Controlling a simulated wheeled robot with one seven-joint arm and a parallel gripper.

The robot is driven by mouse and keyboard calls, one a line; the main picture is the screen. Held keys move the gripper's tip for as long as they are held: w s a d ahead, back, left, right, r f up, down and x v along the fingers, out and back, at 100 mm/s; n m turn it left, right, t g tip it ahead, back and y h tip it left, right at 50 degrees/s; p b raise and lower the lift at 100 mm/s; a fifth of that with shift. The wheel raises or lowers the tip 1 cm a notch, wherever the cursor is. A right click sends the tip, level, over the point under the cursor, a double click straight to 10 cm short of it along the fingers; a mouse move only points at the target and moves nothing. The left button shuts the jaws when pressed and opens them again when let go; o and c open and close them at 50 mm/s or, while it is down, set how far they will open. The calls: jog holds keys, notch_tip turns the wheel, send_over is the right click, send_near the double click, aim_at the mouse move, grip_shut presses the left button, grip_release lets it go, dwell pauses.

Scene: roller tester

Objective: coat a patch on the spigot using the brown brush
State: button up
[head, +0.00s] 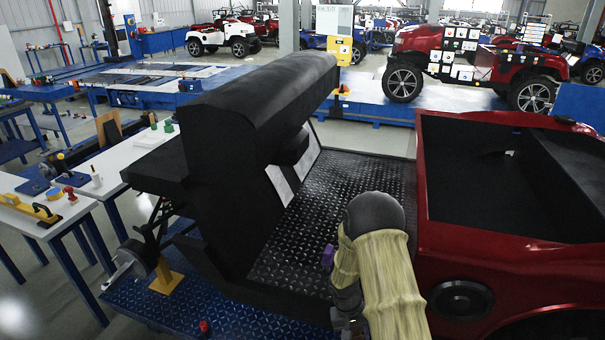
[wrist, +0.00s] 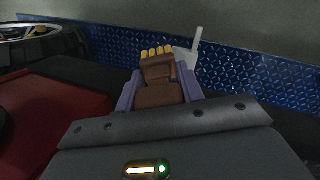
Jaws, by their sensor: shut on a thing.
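In the wrist view, the purple fingers of my gripper (wrist: 158,98) are shut on the brown brush (wrist: 158,94). Its yellow bristle tufts (wrist: 157,52) point away from me, and they look clear of any surface. A pale grey piece with a thin upright stem (wrist: 187,57) shows just beyond and to the right of the bristles; I cannot tell what it is or whether they touch. In the head view, a metal hub part (head: 128,262) that may be the spigot is at the left, by a yellow stand. My gripper is hard to make out there.
A red truck body (head: 510,250) is at the right. A black cab-like structure (head: 240,130) stands on the blue tread-plate platform (head: 150,305). White-topped tables (head: 40,225) with small tools are at the left. In the wrist view, a blue tread-plate surface (wrist: 255,80) runs behind the brush.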

jog(key=s+f, duration=0.4)
jog(key=f, duration=1)
jog(key=shift+f, duration=0.2)
jog(key=shift+a, duration=0.15)
